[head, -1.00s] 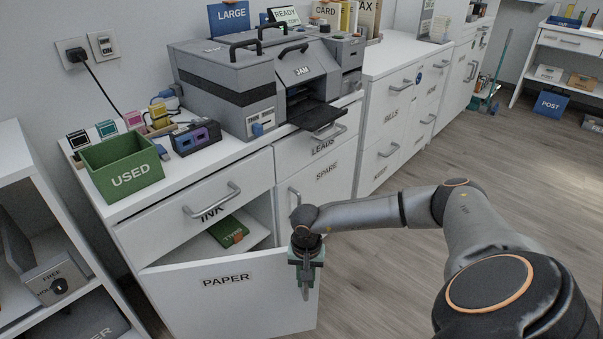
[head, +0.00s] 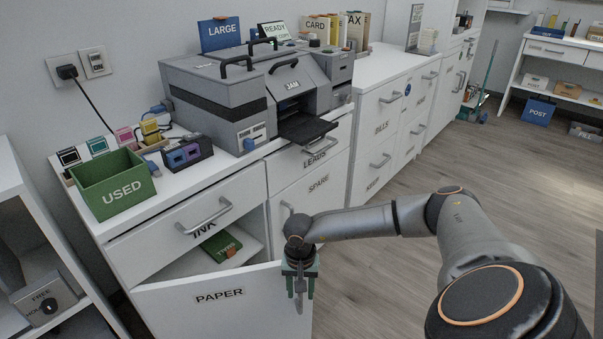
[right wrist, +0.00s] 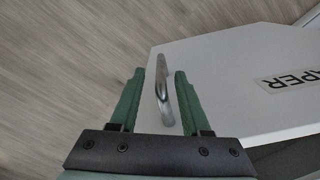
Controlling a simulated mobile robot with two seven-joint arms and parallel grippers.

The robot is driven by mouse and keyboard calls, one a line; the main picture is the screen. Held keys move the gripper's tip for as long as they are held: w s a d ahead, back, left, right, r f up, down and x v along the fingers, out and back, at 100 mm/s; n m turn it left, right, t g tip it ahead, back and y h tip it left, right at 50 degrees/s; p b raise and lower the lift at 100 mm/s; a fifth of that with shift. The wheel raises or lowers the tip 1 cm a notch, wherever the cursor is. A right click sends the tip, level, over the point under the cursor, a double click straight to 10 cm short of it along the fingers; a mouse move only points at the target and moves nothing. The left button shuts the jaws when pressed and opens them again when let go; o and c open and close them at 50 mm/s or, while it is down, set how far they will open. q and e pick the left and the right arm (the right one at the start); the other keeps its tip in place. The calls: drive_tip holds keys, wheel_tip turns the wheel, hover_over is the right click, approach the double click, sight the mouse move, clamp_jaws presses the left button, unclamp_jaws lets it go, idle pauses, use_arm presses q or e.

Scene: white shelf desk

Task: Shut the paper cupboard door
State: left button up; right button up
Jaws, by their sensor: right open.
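The white paper cupboard door (head: 222,308) stands open, swung out from the cabinet under the ink drawer, with the label PAPER on it. It also shows in the right wrist view (right wrist: 236,78). Its metal bar handle (right wrist: 164,92) is near the door's free edge. My right gripper (head: 300,285) points down at that edge. In the right wrist view its green fingers (right wrist: 154,88) are open, one on each side of the handle, with gaps visible. A green packet (head: 221,247) lies inside the cupboard. My left gripper is not in view.
The ink drawer (head: 170,226) above the door sticks out a little. A grey printer (head: 240,95) and a green USED bin (head: 113,184) stand on the cabinet top. A white shelf unit (head: 30,200) is at the left. The wooden floor at right is clear.

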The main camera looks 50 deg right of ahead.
wheel_tip(320, 180, up, 10)
drive_tip(key=p, duration=0.3)
drive_tip(key=shift+r, duration=0.6)
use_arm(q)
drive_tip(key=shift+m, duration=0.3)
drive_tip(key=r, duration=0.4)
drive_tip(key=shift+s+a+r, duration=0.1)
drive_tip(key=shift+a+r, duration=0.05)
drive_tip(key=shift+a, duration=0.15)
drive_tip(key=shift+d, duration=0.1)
